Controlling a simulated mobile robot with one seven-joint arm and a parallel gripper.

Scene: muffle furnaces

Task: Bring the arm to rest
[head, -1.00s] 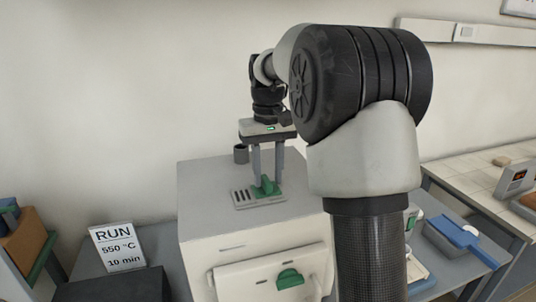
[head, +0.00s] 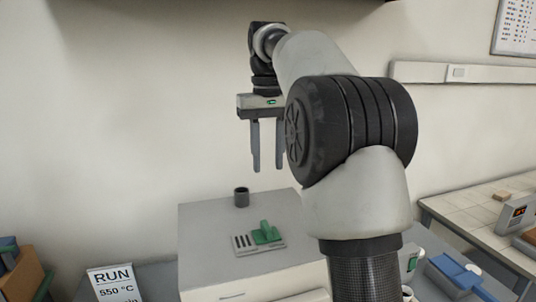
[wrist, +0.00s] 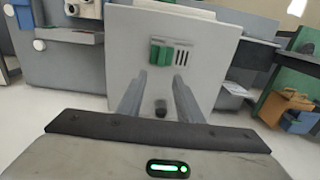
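My gripper (head: 268,168) hangs with its two grey fingers pointing down, above the pale furnace (head: 210,217). The fingers are apart with nothing between them, and clear space separates them from the furnace top. A green lever (head: 266,233) sits on a slotted plate on the furnace top, below my fingers. In the wrist view my gripper (wrist: 157,80) is also open, and the green lever (wrist: 161,55) shows beyond the fingertips. My arm hides part of the furnace's right side in the head view.
A dark cylinder (head: 241,197) stands at the furnace's back edge. A RUN 550 °C sign (head: 113,283) stands at lower left. A blue object (head: 460,275) lies on the right bench, near a tiled counter (head: 460,205). The wall space around my gripper is free.

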